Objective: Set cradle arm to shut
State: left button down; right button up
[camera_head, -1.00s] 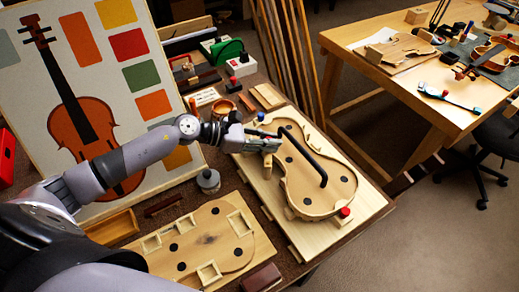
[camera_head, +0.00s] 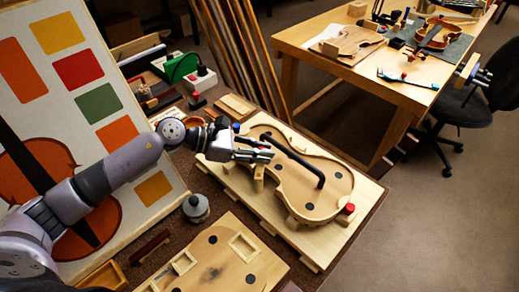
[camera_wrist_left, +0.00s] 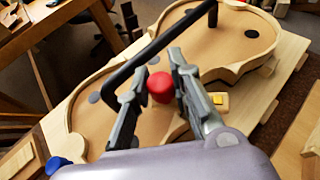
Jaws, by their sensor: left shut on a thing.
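The cradle arm is a black bent bar (camera_head: 295,162) lying across the violin-shaped wooden mould (camera_head: 300,205). Its far end stands over the wide part of the mould, and the bar also shows in the wrist view (camera_wrist_left: 160,45). My left gripper (camera_head: 268,152) is at the mould's near left edge, beside the bar. In the wrist view its fingers (camera_wrist_left: 160,88) are closed around a red knob (camera_wrist_left: 161,87). How the knob joins the bar is hidden by the fingers. A blue knob (camera_wrist_left: 58,165) is at the lower left there. My right gripper is not in view.
A red cap (camera_head: 349,208) stands at the mould's right corner. A second wooden board (camera_head: 225,250) and a grey jar (camera_head: 196,207) are in front. A violin picture panel (camera_head: 60,100) stands at left. Another workbench (camera_head: 350,75) is behind at right.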

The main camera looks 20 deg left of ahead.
pick_arm(q)
jog(key=c, duration=1.4)
grip_release()
